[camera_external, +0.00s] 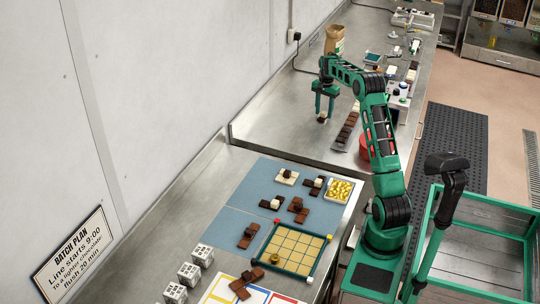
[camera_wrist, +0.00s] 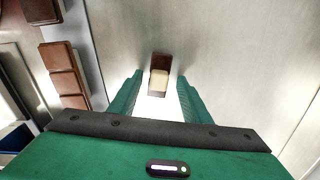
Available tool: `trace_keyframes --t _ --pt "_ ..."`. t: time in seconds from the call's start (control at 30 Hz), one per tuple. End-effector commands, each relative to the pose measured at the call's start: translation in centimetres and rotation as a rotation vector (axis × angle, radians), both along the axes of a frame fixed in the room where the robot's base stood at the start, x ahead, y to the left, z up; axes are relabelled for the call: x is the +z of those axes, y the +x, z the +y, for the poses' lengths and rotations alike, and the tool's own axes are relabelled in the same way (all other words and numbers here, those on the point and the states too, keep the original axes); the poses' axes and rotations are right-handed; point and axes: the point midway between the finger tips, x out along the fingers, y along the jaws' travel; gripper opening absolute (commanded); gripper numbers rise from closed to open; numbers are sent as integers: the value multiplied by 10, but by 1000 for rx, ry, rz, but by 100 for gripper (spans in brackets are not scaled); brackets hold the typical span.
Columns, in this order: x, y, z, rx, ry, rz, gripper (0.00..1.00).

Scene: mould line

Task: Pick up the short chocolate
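A short chocolate piece (camera_wrist: 160,62), dark brown with a cream block on its near end, lies on the bare steel counter in the wrist view. It shows ahead of and between the tips of my gripper (camera_wrist: 160,80), with a gap on each side. My gripper is open and empty. In the external view my gripper (camera_external: 324,118) points down over the far counter, with the small cream-topped piece (camera_external: 321,117) at its fingertips. I cannot tell the exact height of the tips above it.
A row of brown chocolate segments (camera_wrist: 66,72) lies to the left in the wrist view; it also shows on the counter (camera_external: 346,131) right of my gripper. A paper bag (camera_external: 335,40) stands behind. Several chocolate pieces lie on the blue mat (camera_external: 228,218) in front.

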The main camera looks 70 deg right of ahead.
Motion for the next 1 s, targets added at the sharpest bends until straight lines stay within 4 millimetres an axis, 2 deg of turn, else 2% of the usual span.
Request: trace_keyframes --t 0.03,0.17,0.2,0.63,0.77,0.93,1.0 --pt "0 0 0 0 0 0 34" --pt "0 0 0 0 0 0 3" --pt "0 0 0 0 0 0 0" --pt "6 0 0 0 0 0 0" --pt "18 1 0 0 -1 -1 0" --pt "43 1 0 0 -2 -2 0" --pt "50 4 14 4 0 -1 0"
